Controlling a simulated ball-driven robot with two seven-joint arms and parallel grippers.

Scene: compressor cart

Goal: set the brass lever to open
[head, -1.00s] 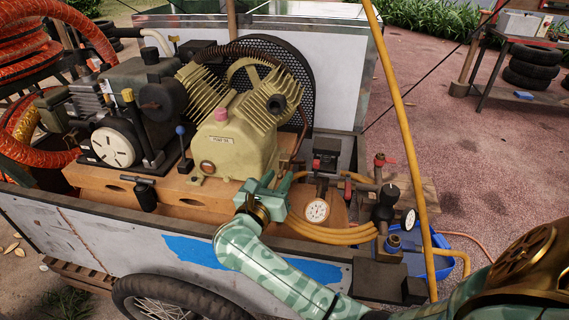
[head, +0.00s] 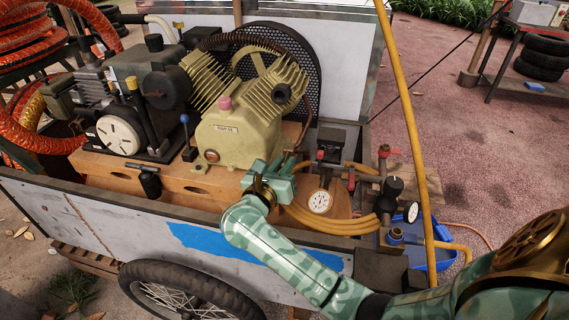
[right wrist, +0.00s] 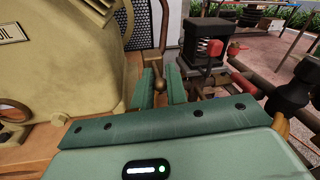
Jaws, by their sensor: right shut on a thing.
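My right gripper (head: 284,166) is at the front right of the tan compressor block. It also shows in the right wrist view (right wrist: 160,86), where its two green fingers are closed around the brass lever (right wrist: 160,84). The lever's rounded end sits between the fingers, and a thin brass-brown rod rises behind it. In the head view the gripper hides most of the lever. I cannot read an open or shut marking for it. My left gripper is not in view.
The compressor (head: 240,135) stands close to the left of the gripper. To the right are a white-faced gauge (head: 319,201), yellow hoses (head: 345,227) and red-handled valves (head: 384,150). The cart's front wall (head: 100,222) runs below my right arm. A yellow pole (head: 408,110) stands at right.

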